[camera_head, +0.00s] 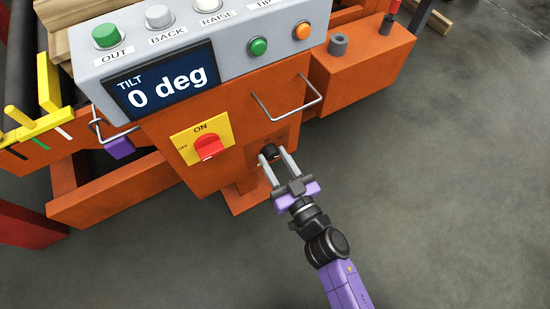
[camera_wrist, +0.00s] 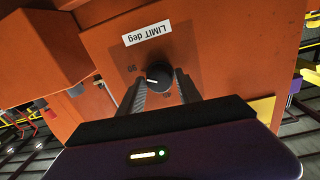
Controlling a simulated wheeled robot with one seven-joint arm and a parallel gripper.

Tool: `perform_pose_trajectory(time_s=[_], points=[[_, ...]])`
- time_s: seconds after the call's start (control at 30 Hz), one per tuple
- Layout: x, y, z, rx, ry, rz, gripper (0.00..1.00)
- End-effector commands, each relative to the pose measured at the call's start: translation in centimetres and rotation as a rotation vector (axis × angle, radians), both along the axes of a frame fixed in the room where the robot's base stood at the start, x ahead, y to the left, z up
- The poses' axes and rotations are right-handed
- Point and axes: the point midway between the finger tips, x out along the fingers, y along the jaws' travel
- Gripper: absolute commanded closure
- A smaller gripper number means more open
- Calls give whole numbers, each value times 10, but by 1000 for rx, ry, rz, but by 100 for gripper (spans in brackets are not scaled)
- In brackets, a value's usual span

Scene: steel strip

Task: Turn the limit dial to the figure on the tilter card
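The limit dial (camera_wrist: 160,75) is a small black knob with a white pointer mark, on the orange panel under an upside-down "LIMIT deg" label (camera_wrist: 147,33). The mark points to the lower left in the wrist view. The dial also shows dark in the head view (camera_head: 270,152). My gripper (camera_wrist: 160,82) is open, with its two fingers on either side of the dial; whether they touch it I cannot tell. In the head view my gripper (camera_head: 273,156) reaches the panel's lower right. I see no tilter card.
The grey control box has a display (camera_head: 160,85) reading "TILT 0 deg" and several buttons. A red switch (camera_head: 209,147) on a yellow plate sits left of the dial. A wire handle (camera_head: 290,105) juts out above my gripper. Open floor (camera_head: 440,200) lies right.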

Motion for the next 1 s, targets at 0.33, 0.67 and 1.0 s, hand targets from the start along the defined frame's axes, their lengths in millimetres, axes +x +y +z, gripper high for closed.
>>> perform_pose_trajectory(time_s=[0.33, 0.67, 1.0], points=[[0, 0, 0, -3, -2, 0, 100], [0, -1, 0, -92, -61, -1, 100], [0, 0, -1, -334, -224, -1, 100]])
